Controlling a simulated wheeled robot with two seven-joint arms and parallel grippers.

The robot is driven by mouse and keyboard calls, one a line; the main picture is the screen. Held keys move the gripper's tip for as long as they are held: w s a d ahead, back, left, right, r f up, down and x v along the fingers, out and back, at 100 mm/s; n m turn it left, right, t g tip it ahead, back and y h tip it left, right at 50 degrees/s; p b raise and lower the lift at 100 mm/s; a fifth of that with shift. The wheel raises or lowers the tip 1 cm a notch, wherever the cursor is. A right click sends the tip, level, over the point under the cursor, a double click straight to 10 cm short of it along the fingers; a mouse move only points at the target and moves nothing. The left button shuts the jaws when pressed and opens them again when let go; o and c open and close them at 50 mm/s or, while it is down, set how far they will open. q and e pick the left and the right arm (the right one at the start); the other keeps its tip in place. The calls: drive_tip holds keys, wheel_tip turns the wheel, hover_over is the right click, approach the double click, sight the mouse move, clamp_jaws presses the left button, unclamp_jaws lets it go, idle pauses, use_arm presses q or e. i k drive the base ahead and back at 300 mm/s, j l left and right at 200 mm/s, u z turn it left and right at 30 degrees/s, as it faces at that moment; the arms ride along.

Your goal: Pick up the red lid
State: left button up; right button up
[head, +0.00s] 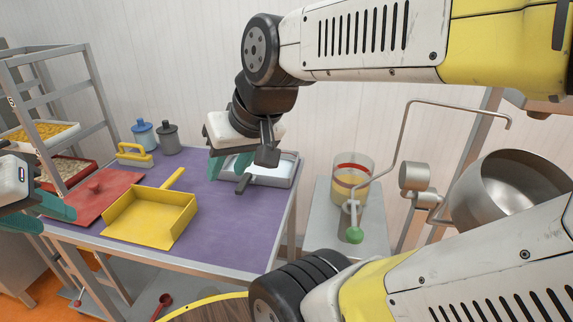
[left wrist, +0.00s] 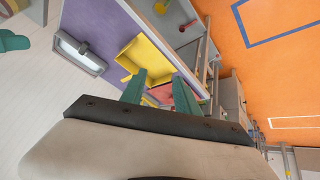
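The red lid (head: 100,193) is a flat red plate with a small knob, lying at the left front of the purple table (head: 230,225). My left gripper (head: 48,213) is at the table's left front edge, its teal fingers beside and partly over the lid's near left side. In the left wrist view the fingers (left wrist: 157,88) stand apart with no object held, and part of the red lid (left wrist: 185,99) shows beyond them. My right gripper (head: 231,170) hangs over the back right of the table with teal fingers apart, near a white tray.
A yellow open pan (head: 150,218) lies right of the lid. The white tray (head: 281,178) has a dark handle. Two canisters (head: 167,138) and a yellow-handled block (head: 134,154) stand behind. A rack (head: 50,60) with trays is at left. Purple surface right of the pan is clear.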

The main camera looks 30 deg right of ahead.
sight(91, 199)
drive_tip(key=z, duration=0.95)
drive_tip(key=u, duration=1.4)
drive_tip(key=z, duration=1.4)
drive_tip(key=i+j+u, duration=0.1)
drive_tip(key=j, duration=0.35)
drive_tip(key=j+u, duration=0.1)
drive_tip(key=j, duration=0.35)
drive_tip(key=i+j, duration=0.2)
drive_tip(key=j, duration=0.25)
drive_tip(key=k+u, duration=0.05)
